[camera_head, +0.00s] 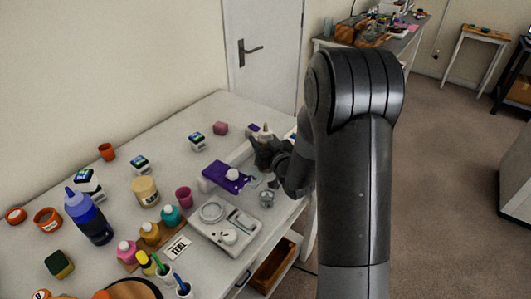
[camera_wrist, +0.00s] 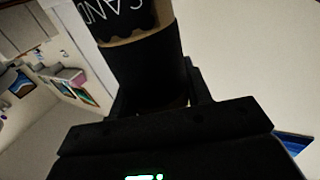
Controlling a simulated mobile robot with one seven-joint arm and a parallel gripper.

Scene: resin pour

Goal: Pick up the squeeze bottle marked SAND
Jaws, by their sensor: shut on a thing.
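The squeeze bottle marked SAND fills the top of the wrist view (camera_wrist: 135,38), with pale letters on a dark label, the first letter cut off at the frame edge, and a tan band below. My gripper (camera_wrist: 160,90) is shut on it, with dark fingers on both sides of its lower part. In the head view my gripper (camera_head: 268,152) is at the right part of the table, and the bottle's pale tip (camera_head: 265,130) shows just above the fingers. The rest of the bottle is hidden there by the gripper. Whether its base touches the table cannot be told.
The white table (camera_head: 100,135) is crowded. A purple block (camera_head: 222,173) and a small glass jar (camera_head: 267,198) are close to my gripper. A scale-like tray (camera_head: 215,215), a TEAL card (camera_head: 177,248), several coloured bottles and a blue bottle (camera_head: 88,215) stand further left.

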